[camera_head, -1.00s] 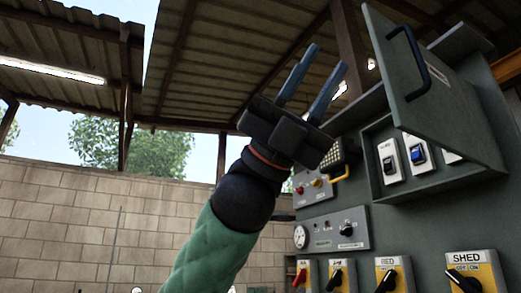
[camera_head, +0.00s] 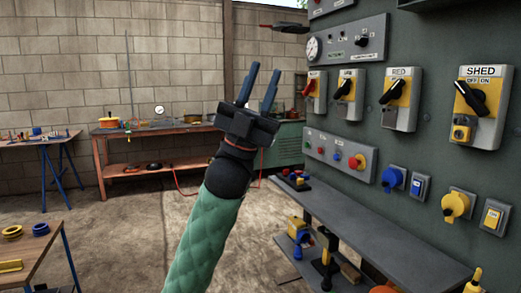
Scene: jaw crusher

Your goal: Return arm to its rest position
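My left gripper (camera_head: 260,88) is raised in the middle of the head view, on my green-sleeved arm. Its two blue fingers point up and stand apart, with nothing between them. It is in front of the back wall and left of the grey control panel (camera_head: 425,150), apart from both in the picture. My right gripper is not in view.
The panel carries several rotary switches, including the SHED switch (camera_head: 477,105). A grey shelf (camera_head: 370,235) with tools below juts out under it. A workbench (camera_head: 150,160) stands at the back wall, and tables stand at left. The concrete floor (camera_head: 120,235) between is clear.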

